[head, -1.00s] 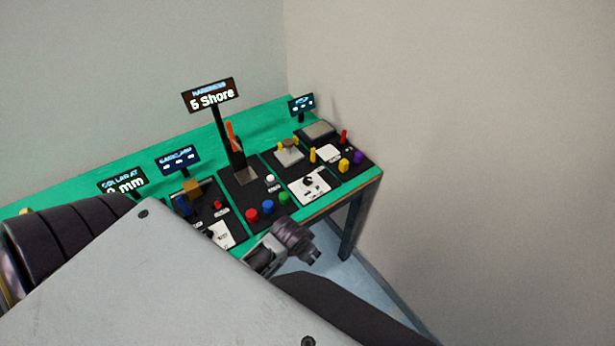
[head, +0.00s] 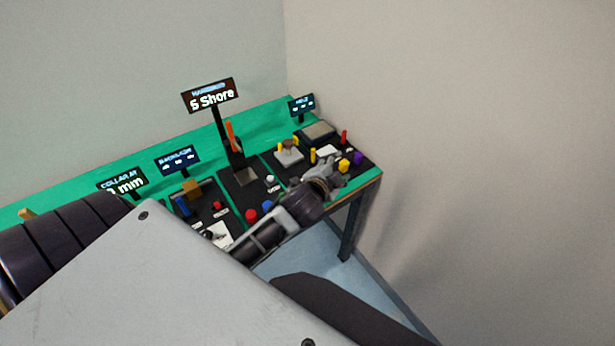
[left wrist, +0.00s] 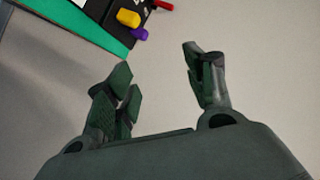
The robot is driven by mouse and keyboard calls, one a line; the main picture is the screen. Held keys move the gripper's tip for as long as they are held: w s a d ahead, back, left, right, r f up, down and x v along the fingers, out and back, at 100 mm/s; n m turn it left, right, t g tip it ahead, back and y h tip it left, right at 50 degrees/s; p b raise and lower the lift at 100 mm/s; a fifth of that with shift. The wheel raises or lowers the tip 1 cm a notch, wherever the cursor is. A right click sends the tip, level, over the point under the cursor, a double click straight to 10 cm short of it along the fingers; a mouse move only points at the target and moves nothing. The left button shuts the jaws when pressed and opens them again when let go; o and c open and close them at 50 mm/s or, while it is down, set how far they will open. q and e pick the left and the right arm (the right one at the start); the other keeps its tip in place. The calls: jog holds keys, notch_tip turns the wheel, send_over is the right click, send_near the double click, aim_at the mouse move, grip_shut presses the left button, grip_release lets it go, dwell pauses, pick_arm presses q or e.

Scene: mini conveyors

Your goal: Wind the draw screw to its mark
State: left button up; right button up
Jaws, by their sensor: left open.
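I cannot pick out the draw screw for sure. A sign (head: 122,183) reading "COLLAR AT" and a value in mm stands at the left of the bench; what lies in front of it is hidden behind my own arm and body. My left gripper (head: 338,172) is over the right-hand panel, close to the purple knob (head: 357,159), and mostly covers the yellow knob beside it. In the left wrist view, the left gripper (left wrist: 158,68) is open with nothing between its fingers. My right gripper is not in view.
The green bench (head: 155,165) carries black panels with knobs, levers and small signs. A tall sign (head: 211,96) reads "5 Shore", with an orange lever (head: 230,136) below it. Walls stand behind and right.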

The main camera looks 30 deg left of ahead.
pick_arm(q)
jog(key=w+d+r+m+t+h, duration=0.3)
jog(key=d+r+m+h, duration=0.15)
jog(key=r+m, duration=0.3)
jog(key=w+d+r+m+t+h, duration=0.3)
jog(key=d+r+m, duration=0.2)
jog(key=r+m, duration=0.25)
jog(key=s+d+f+m+g+h, duration=0.15)
jog(key=d+m+g+h, duration=0.4)
jog(key=m, duration=0.65)
jog(key=s+d+m+g+h, duration=0.2)
jog(key=d+m+g+h, duration=0.35)
jog(key=m, duration=0.75)
jog(key=a+f+m+g+y, duration=0.75)
jog(key=a+f+m, duration=0.3)
jog(key=f, duration=0.25)
jog(key=w+a+m+y, duration=0.1)
jog(key=a+m+y, duration=0.2)
jog(key=a+y, duration=0.6)
jog(key=a+g, duration=0.1)
jog(key=a, duration=1.1)
jog(key=shift+a+f+y, duration=0.3)
jog(key=shift+a+f, duration=0.05)
